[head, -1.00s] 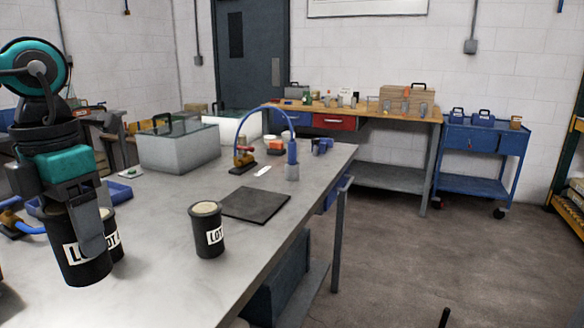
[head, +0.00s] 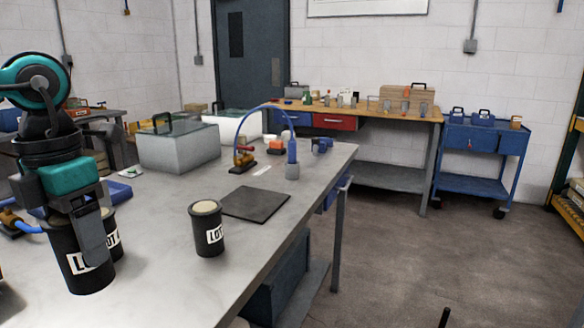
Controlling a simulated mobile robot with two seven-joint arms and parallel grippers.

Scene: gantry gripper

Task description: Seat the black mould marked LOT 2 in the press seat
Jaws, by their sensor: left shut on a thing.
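My left gripper (head: 88,228) is at the left of the head view, pointing down and shut on a black cylindrical mould (head: 72,276). I cannot make out a press seat. My right gripper is not in view.
A dark square mat (head: 255,204) lies right of the third mould. Behind it are a blue hose (head: 264,108) on a fitting and a grey lidded box (head: 180,150). A blue tray (head: 118,191) lies behind the gripper. The table's near middle is clear.

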